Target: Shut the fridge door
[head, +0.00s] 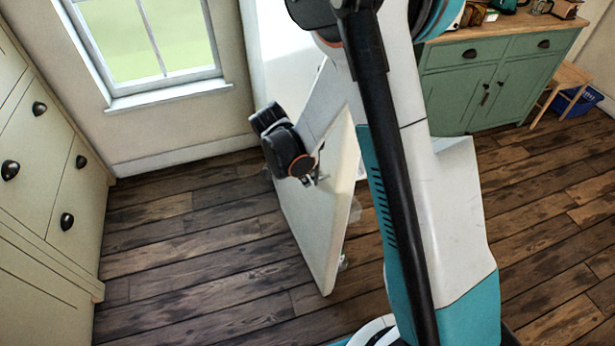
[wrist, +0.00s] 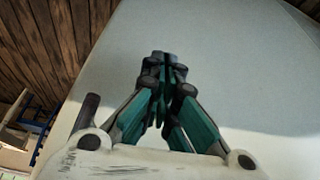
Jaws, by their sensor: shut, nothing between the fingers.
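The fridge door (head: 312,225) stands open as a pale upright panel in the middle of the head view, with clear bins partly showing on its right side. The white fridge (head: 284,55) stands behind, largely hidden by my arm. My gripper (wrist: 162,62) shows in the wrist view with its dark fingertips together and nothing between them. A broad pale surface, which looks like the door (wrist: 235,65), fills most of that view beyond the fingers. I cannot tell whether they touch it. In the head view my wrist is beside the door's upper part, and the fingers cannot be made out.
Cream drawers (head: 45,150) stand at the left and a window (head: 150,40) is at the back. A green cabinet (head: 490,80), a wooden stool (head: 568,80) and a blue crate (head: 575,102) are at the back right. The wooden floor (head: 190,250) left of the door is clear.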

